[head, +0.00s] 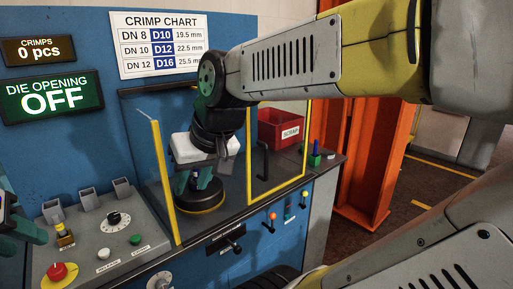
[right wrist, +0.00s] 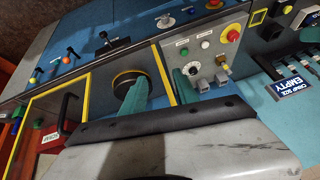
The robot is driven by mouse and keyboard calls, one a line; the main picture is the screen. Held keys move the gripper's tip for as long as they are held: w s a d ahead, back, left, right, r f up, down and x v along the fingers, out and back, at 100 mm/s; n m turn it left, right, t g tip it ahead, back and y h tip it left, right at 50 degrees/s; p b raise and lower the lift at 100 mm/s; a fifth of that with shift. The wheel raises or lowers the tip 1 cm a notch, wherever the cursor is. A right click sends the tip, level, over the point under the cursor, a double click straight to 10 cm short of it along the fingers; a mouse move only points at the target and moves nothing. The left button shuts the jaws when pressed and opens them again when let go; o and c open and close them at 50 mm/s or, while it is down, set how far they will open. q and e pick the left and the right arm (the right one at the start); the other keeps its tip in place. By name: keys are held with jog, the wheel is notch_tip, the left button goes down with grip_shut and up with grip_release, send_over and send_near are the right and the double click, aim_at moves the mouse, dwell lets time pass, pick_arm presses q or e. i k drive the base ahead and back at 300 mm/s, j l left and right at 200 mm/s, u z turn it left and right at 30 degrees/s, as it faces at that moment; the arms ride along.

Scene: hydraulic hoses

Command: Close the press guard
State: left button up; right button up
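The press guard (head: 281,188) is a clear panel with a yellow frame and a black upright handle (head: 263,160). It stands at the right of the press front, leaving a gap towards the yellow post (head: 163,184) on the left. In the right wrist view the guard (right wrist: 45,101) and its handle (right wrist: 68,110) lie left of my fingers. My right gripper (head: 203,180) points down at this gap, left of the handle and apart from it. Its teal fingers (right wrist: 160,84) are spread and empty. My left gripper (head: 18,222) shows only partly at the left edge.
A black round part with a yellow ring (head: 200,207) sits behind my right fingers. A red scrap bin (head: 280,128) stands behind the guard. The control panel (head: 95,240) with knobs and a red button is at the left. An orange post (head: 372,160) stands at the right.

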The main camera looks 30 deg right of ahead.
aim_at(265, 178)
jog(key=j+z, duration=0.1)
jog(key=z, duration=0.35)
jog(key=i+j+z, duration=0.1)
jog(key=z, duration=0.3)
jog(key=j+z, duration=0.1)
jog(key=z, duration=0.35)
jog(key=j+z, duration=0.1)
jog(key=z, duration=0.3)
jog(key=i+l, duration=0.3)
jog(key=i+l+z, duration=0.15)
jog(key=i+l, duration=0.2)
jog(key=i, duration=0.15)
jog(key=i+l, duration=0.25)
jog(key=i, duration=0.2)
jog(key=i+z, duration=0.1)
jog(key=i, duration=0.25)
